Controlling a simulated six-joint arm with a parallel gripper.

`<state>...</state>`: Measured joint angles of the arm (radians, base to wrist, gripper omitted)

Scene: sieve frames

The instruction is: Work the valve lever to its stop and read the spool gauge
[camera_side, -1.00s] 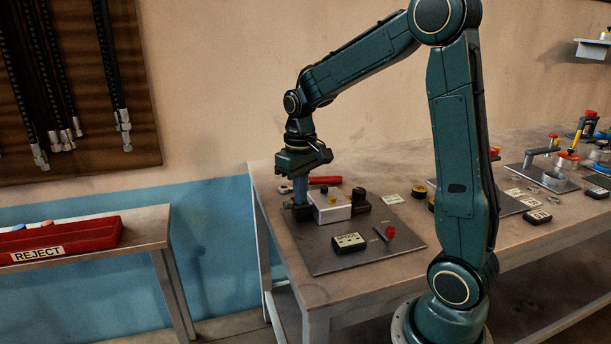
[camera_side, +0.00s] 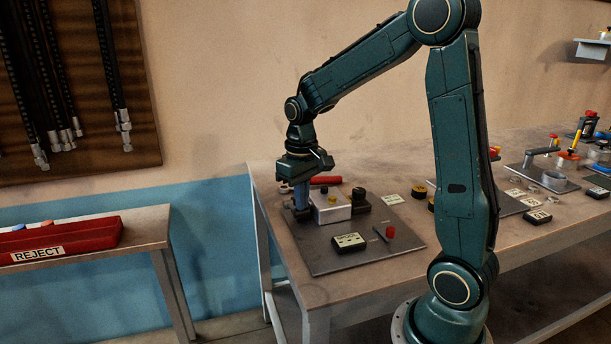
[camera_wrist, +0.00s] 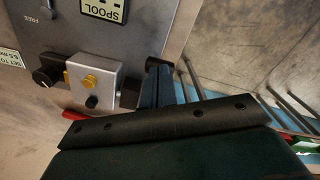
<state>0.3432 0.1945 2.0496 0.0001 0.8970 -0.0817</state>
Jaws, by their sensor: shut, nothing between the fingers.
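A silver valve block (camera_side: 333,207) with yellow and black knobs stands on a grey plate (camera_side: 310,250); the block also shows in the wrist view (camera_wrist: 108,75). The spool gauge (camera_side: 349,241) lies on the plate in front of the block, and part of its SPOOL label shows in the wrist view (camera_wrist: 104,10). My gripper (camera_side: 302,212) is shut and empty, pointing down beside the block's left end. I cannot tell whether its fingertips (camera_wrist: 157,68) touch the dark part there.
A red-handled tool (camera_side: 326,180) lies behind the block. A label card (camera_side: 392,199) is at the plate's right. A red REJECT tray (camera_side: 85,236) is on a separate bench at left. More fittings stand farther right on the table.

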